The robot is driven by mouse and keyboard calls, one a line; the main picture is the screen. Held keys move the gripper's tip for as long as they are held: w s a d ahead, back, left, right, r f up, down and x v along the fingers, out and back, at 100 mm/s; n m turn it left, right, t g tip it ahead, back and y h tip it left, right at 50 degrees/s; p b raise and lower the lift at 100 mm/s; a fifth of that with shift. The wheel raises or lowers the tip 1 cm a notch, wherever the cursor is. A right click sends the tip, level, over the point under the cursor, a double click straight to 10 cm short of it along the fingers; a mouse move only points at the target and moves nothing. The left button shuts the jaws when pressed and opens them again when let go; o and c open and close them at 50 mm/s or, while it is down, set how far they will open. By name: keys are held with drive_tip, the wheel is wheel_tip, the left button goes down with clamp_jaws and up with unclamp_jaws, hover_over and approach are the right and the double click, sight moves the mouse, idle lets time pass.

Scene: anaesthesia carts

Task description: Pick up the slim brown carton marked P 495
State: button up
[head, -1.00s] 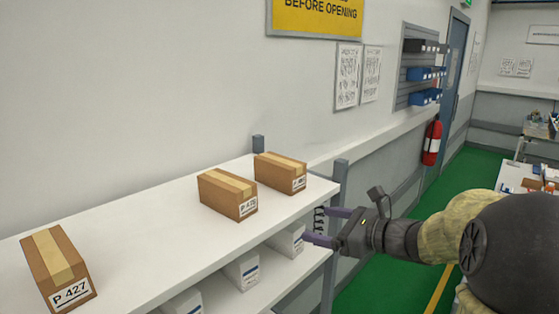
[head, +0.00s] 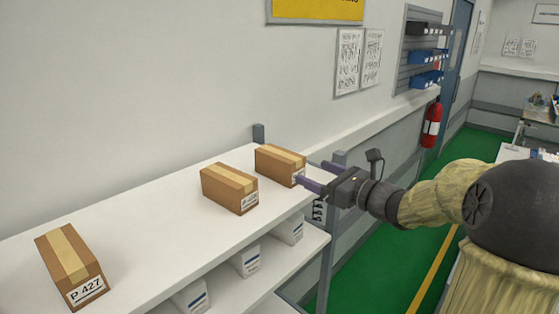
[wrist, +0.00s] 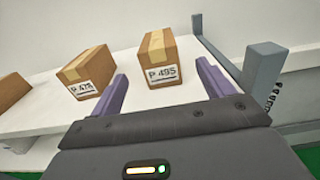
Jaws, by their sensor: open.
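The slim brown carton marked P 495 (head: 280,164) stands at the far right end of the white top shelf, with tan tape along its top. In the wrist view the P 495 carton (wrist: 160,58) faces me with its label readable, ahead of and between the two purple fingers. My gripper (head: 304,175) is open and empty at the shelf's right end. Its fingers point left toward the carton and partly cover its label in the head view. In the wrist view my gripper (wrist: 168,92) has its fingertips short of the carton, with a gap visible.
A similar carton, its label reading about P 475 (wrist: 86,72), stands left of it; it also shows in the head view (head: 229,188). The P 427 carton (head: 70,265) is farther left. A grey shelf post (wrist: 261,68) rises close to the right finger. White boxes (head: 246,259) fill the lower shelf.

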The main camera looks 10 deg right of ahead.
sight(299, 166)
drive_tip(key=p+x, duration=0.2)
drive_tip(key=x, duration=0.3)
drive_tip(key=shift+w+a+r, duration=0.1)
drive_tip(key=shift+w+a, duration=0.3)
drive_tip(key=shift+w, duration=0.15)
drive_tip(key=shift+w+a+r+p, duration=0.1)
drive_tip(key=shift+w+a+p, duration=0.35)
drive_tip(key=shift+p, duration=0.15)
drive_tip(key=p+x, duration=0.2)
drive_tip(key=x, duration=0.1)
drive_tip(key=shift+w+a+f, duration=0.2)
drive_tip(key=shift+w+a, duration=0.05)
drive_tip(key=shift+w, duration=0.15)
drive_tip(key=shift+s, duration=0.1)
